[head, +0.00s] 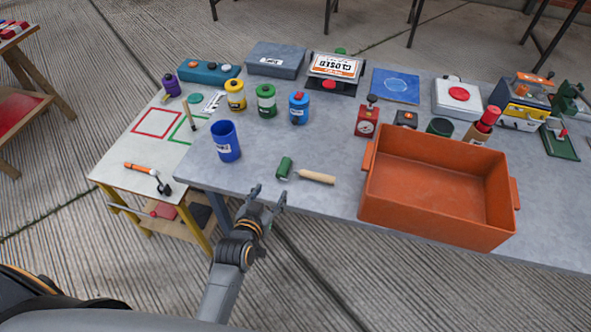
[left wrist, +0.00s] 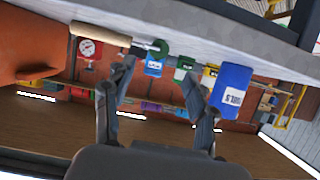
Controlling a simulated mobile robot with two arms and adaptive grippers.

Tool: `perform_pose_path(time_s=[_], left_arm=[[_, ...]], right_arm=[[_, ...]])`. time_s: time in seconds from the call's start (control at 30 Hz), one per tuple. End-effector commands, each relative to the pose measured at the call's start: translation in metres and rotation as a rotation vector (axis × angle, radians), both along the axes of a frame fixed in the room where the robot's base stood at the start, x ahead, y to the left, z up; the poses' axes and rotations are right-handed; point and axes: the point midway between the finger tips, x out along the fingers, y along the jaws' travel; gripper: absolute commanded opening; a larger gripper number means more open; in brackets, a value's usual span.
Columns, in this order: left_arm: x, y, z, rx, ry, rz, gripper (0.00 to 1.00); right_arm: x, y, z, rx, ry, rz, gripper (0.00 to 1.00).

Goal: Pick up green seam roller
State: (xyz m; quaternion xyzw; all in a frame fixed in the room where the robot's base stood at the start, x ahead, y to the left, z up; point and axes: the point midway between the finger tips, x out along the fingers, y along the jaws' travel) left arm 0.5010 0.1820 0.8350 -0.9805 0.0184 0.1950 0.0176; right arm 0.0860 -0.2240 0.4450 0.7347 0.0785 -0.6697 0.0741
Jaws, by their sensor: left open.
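The green seam roller (head: 285,168) lies on the grey table near its front edge, with its wooden handle (head: 316,177) pointing right. My left gripper (head: 267,192) is open and empty, just in front of the table edge and a little to the left of and nearer than the roller. In the left wrist view, which looks upside down, the roller's wooden handle (left wrist: 100,33) and green head (left wrist: 160,47) show above and left of my open left gripper (left wrist: 162,82). The gripper does not touch the roller. My right gripper is not in view.
An orange crate (head: 438,212) stands right of the roller. A blue cup (head: 226,141) stands to its left. Yellow (head: 235,96), green (head: 266,101) and blue (head: 299,108) containers stand behind. The table surface immediately around the roller is clear.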

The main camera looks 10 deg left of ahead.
Motion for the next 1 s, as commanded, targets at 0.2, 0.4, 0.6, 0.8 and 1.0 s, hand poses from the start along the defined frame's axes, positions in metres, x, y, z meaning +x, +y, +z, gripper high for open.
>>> perform_pose_path(time_s=[0.2, 0.4, 0.6, 0.8, 1.0], left_arm=[[0.025, -0.001, -0.010, 0.000, -0.001, 0.001, 0.57], [0.036, -0.001, -0.011, 0.001, -0.001, 0.000, 0.57], [0.063, -0.002, -0.017, -0.001, 0.000, -0.001, 0.57], [0.077, -0.002, -0.024, 0.001, -0.001, 0.000, 0.57], [0.078, -0.002, -0.025, 0.001, 0.000, 0.000, 0.57]], right_arm=[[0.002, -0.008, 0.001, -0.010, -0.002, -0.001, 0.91], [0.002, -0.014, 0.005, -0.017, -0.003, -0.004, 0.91], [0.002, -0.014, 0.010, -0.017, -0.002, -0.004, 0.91], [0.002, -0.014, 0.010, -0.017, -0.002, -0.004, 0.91], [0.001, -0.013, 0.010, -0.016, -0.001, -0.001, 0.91]])
